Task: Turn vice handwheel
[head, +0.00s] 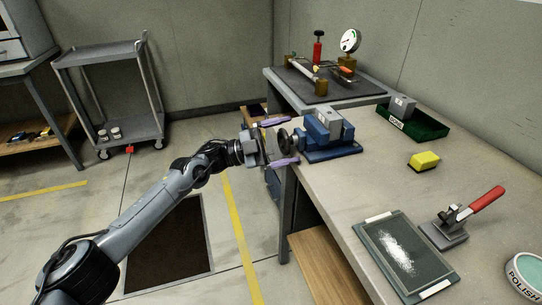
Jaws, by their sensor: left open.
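A blue vice (330,136) is fixed at the left edge of the workbench, with a grey metal block (327,119) at its jaws. Its dark handwheel (284,139) sticks out over the bench's left edge. My left gripper (284,142) is at the handwheel, its two purple fingers apart, one on the far side and one on the near side of the wheel. I cannot tell whether the fingers touch the rim. My right gripper is not in view.
The workbench (385,190) carries a yellow block (423,161), a green tray (415,122), a dark plate with white powder (402,253), a red-handled clamp (465,217) and a polish tin (525,272). A gauge (350,41) stands at the back. A grey trolley (110,90) stands on the left.

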